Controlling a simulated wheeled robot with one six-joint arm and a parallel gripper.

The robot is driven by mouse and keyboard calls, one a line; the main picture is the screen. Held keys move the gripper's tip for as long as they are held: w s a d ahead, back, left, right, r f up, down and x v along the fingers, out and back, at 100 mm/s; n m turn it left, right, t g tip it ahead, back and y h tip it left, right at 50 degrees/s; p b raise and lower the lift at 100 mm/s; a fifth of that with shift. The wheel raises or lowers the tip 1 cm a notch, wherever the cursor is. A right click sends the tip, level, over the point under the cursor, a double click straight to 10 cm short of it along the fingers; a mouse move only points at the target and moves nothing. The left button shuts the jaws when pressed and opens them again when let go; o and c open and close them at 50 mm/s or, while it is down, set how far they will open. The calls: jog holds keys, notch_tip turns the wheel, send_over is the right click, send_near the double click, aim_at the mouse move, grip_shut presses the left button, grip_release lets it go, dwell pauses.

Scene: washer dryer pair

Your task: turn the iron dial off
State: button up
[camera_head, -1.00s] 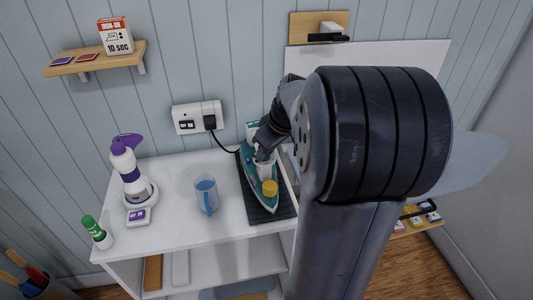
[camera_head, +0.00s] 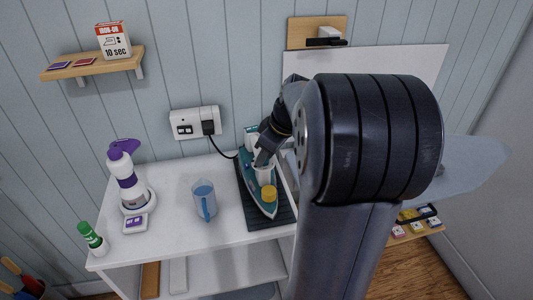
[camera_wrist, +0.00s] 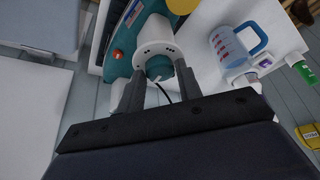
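The teal and white iron (camera_head: 262,204) lies on a dark ribbed mat (camera_head: 250,215) at the right of the white table. A yellow knob (camera_head: 269,193) sits on top near its front tip. It also shows at the top of the wrist view (camera_wrist: 183,5). My gripper (camera_wrist: 159,72) is over the rear part of the iron, fingers apart. A round teal part (camera_wrist: 159,68) below the white handle (camera_wrist: 155,38) shows between the fingers. I cannot tell whether they touch it, or which round part is the dial. My arm hides some of the mat's right side.
A blue-tinted measuring jug (camera_head: 205,199) stands left of the iron. A purple and white spray bottle (camera_head: 128,180) and a green-capped bottle (camera_head: 92,238) stand farther left. A cord runs from the wall socket (camera_head: 196,121) to the iron. A small wooden shelf (camera_head: 95,67) hangs above.

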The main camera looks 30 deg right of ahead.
jog(key=o, duration=0.3)
jog(key=shift+o, duration=0.2)
jog(key=v, duration=1)
jog(key=shift+r, duration=0.4)
jog(key=shift+s+f, duration=0.1)
jog(key=x, duration=1)
jog(key=shift+f, duration=0.3)
jog(key=shift+r, duration=0.1)
